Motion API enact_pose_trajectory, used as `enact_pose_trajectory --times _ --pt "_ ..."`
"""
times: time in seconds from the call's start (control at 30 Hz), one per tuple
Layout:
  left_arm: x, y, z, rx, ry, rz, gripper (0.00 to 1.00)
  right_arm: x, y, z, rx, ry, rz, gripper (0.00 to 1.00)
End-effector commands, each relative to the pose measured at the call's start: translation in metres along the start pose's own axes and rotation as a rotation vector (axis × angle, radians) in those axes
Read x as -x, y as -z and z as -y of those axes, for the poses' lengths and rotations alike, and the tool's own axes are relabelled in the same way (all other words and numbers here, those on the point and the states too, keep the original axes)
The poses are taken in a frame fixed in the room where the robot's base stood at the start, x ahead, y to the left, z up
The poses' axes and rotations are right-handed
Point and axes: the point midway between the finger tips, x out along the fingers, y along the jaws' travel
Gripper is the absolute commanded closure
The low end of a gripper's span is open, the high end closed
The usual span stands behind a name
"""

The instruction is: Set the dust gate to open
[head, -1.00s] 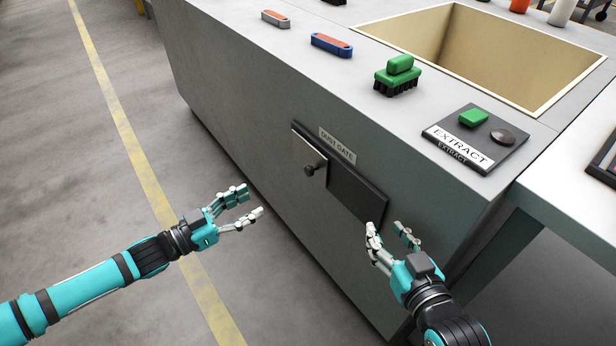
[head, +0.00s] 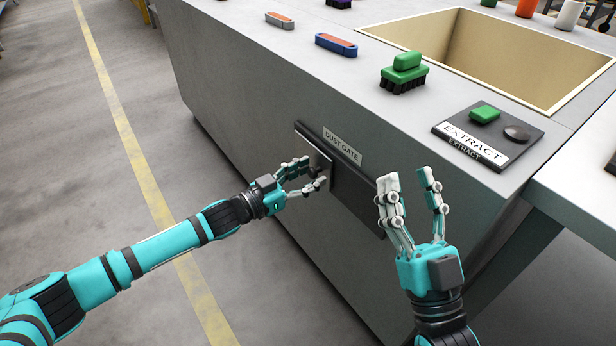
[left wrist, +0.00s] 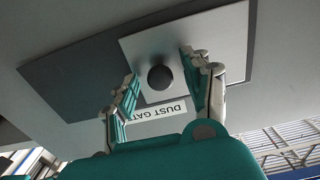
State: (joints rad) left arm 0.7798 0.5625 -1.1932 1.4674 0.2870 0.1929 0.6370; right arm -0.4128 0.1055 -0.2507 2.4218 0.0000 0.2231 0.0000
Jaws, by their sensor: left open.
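The dust gate is a light metal plate (left wrist: 207,38) with a dark round knob (left wrist: 160,77), set on a dark backing panel (head: 352,200) on the bench's front face. The "DUST GATE" label (head: 342,146) is above the panel in the head view. The plate sits at the left end of the panel there. My left gripper (head: 308,174) is open at the plate, with its fingers on either side of the knob in the left wrist view; they look apart from the knob. My right gripper (head: 408,180) is open and empty, in front of the panel's right end.
On the bench top are a green brush (head: 404,73), a blue and orange block (head: 336,44), a grey and orange block (head: 279,20) and an EXTRACT button panel (head: 530,136). A recessed bin (head: 462,45) lies behind. The floor to the left is clear.

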Motion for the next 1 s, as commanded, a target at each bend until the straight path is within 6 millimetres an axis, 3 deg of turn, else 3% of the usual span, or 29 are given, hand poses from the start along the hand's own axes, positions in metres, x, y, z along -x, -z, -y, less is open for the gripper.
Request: enact_pose_trajectory --times 0.27,0.67,1.0 --pt "-0.0016 0.0003 0.0 0.0 0.0 0.0 0.51 -0.0001 0.0022 0.0003 -0.001 0.0 -0.012 0.6" --pt "-0.0013 0.0001 0.0 0.0 0.0 0.0 1.0 -0.0001 0.0018 0.0002 0.0 0.0 -0.011 0.6" --pt "-0.0012 0.0002 -0.0003 -0.001 0.0 0.0 1.0 -0.0004 0.0018 0.0001 0.0 0.0 -0.009 0.6"
